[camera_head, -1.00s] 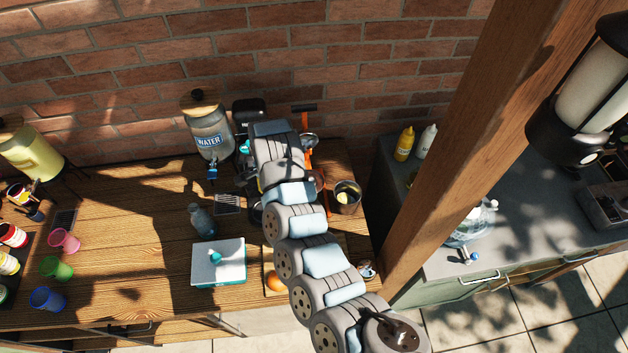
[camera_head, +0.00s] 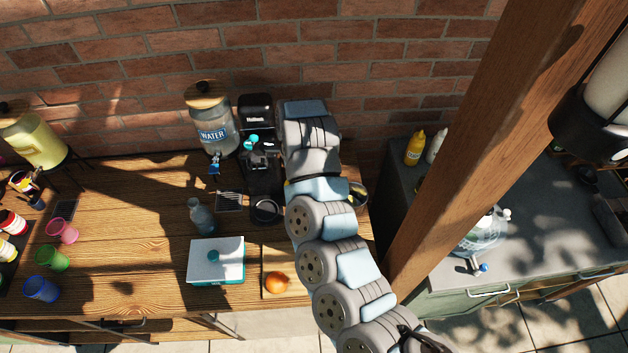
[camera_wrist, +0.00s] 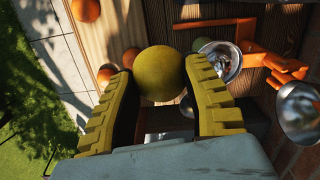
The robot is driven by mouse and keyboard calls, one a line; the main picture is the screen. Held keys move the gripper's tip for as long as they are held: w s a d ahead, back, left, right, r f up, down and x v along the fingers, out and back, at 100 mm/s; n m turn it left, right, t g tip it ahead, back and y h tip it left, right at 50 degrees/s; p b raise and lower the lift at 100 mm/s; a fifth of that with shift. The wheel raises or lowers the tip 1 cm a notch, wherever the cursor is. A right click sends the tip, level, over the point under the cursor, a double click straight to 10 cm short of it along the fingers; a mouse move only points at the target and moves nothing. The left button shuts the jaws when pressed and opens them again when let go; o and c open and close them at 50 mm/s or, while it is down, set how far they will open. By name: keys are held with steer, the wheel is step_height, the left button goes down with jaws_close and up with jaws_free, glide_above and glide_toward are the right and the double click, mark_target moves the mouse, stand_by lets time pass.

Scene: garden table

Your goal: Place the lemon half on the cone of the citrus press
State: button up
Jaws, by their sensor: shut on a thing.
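In the wrist view my gripper (camera_wrist: 158,72) has its two yellow ridged fingers on either side of the lemon half (camera_wrist: 160,75), a rounded dull-yellow thing, and is shut on it. Its rounded skin faces the camera; its cut face is hidden. The citrus press (camera_wrist: 272,55) shows orange metal parts beyond the right finger. A shiny metal cup (camera_wrist: 220,62) lies beside the right fingertip, by the orange parts. I cannot make out the cone. The lemon half appears left of the cup and apart from it. In the head view my arm hides the gripper, lemon half and press.
A black coffee machine (camera_head: 262,160) stands left of my arm, beside the water dispenser (camera_head: 211,125). An orange (camera_head: 277,282) lies on a cutting board (camera_head: 268,256) near the front. A white-and-teal box (camera_head: 216,258) is left of it. A metal bowl (camera_wrist: 300,108) shows at right in the wrist view.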

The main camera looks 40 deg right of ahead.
steer(key=shift+w+d+f+b, duration=0.2)
steer(key=shift+d+f+b, duration=0.2)
steer(key=shift+b, duration=0.35)
steer(key=b, duration=0.2)
steer(key=d+b, duration=0.1)
steer(key=shift+w+d+f+b, duration=0.25)
steer(key=shift+f+b, duration=0.05)
steer(key=shift+b, duration=0.05)
steer(key=shift+w+d+f+b, duration=0.55)
steer(key=shift+d+f, duration=0.35)
steer(key=shift+d, duration=0.2)
steer(key=shift+w+d+f+b, duration=0.4)
steer(key=shift+d+f+b, duration=0.25)
steer(key=shift+d+f, duration=0.35)
steer(key=shift+w+d+f+b, duration=0.55)
steer(key=shift+d+f, duration=0.3)
steer(key=shift+d, duration=0.3)
steer(key=shift+d+f+b, duration=0.15)
steer(key=shift+d+b, duration=0.05)
steer(key=shift+b, duration=0.1)
steer(key=shift+d, duration=0.2)
steer(key=shift+w+d+f, duration=0.25)
steer(key=shift+f, duration=0.05)
steer(key=shift+w+d+f, duration=0.1)
steer(key=shift+d+f, duration=0.1)
steer(key=shift+f, duration=0.15)
